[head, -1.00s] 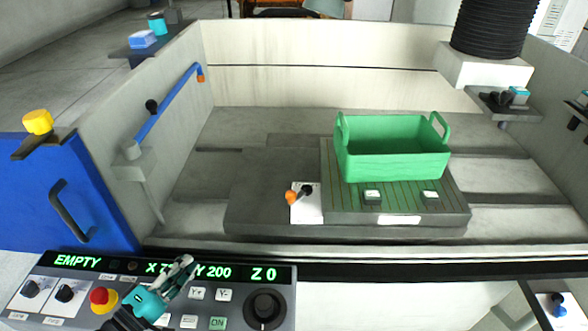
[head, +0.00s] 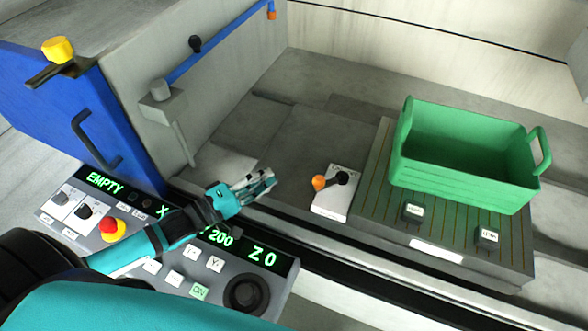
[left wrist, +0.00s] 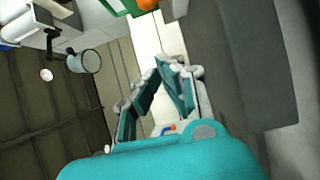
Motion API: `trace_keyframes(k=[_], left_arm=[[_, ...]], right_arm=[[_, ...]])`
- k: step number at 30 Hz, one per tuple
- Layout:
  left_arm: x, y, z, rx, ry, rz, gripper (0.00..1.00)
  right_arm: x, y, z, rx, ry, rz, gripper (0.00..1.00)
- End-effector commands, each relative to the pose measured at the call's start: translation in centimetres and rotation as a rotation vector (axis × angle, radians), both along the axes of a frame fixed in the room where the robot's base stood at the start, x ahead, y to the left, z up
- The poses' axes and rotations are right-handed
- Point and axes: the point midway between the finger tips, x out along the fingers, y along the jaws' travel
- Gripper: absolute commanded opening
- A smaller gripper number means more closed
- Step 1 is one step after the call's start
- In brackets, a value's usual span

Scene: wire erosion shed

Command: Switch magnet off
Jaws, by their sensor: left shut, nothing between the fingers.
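The magnet lever has an orange knob (head: 319,182) on a black pivot (head: 342,178) over a white plate (head: 334,203). The plate is at the left end of the grooved magnetic chuck (head: 462,237). The knob points left, away from the chuck. My left gripper (head: 268,180) is shut and empty, to the left of the knob with a gap between them. In the left wrist view, its closed fingers (left wrist: 173,66) show, and the orange knob (left wrist: 147,4) is at the top edge, apart from them. My right gripper is not in view.
A green crate (head: 460,185) stands on the chuck, right of the lever. The control panel (head: 283,291), with a red stop button (head: 107,226), lies below my left arm. A blue door (head: 101,125) and the tank wall (head: 225,75) are at left.

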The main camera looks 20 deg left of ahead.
Motion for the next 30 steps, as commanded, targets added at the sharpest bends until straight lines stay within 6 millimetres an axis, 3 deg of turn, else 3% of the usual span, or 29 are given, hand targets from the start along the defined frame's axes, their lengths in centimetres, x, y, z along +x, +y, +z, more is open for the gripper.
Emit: trace_keyframes(k=[8,18,24,30], left_arm=[[3.8,-2.3,0.4,-0.004,-0.006,0.001,0.00],[8.6,-5.4,0.4,-0.001,-0.003,-0.001,0.00],[6.1,-6.9,0.2,-0.003,0.002,0.000,0.00],[5.3,-7.6,0.1,-0.001,0.000,0.001,0.00]], right_arm=[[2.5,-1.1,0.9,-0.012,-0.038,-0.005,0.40],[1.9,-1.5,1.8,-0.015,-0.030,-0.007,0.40],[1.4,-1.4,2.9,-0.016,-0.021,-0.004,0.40],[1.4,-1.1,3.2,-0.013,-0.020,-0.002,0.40]])
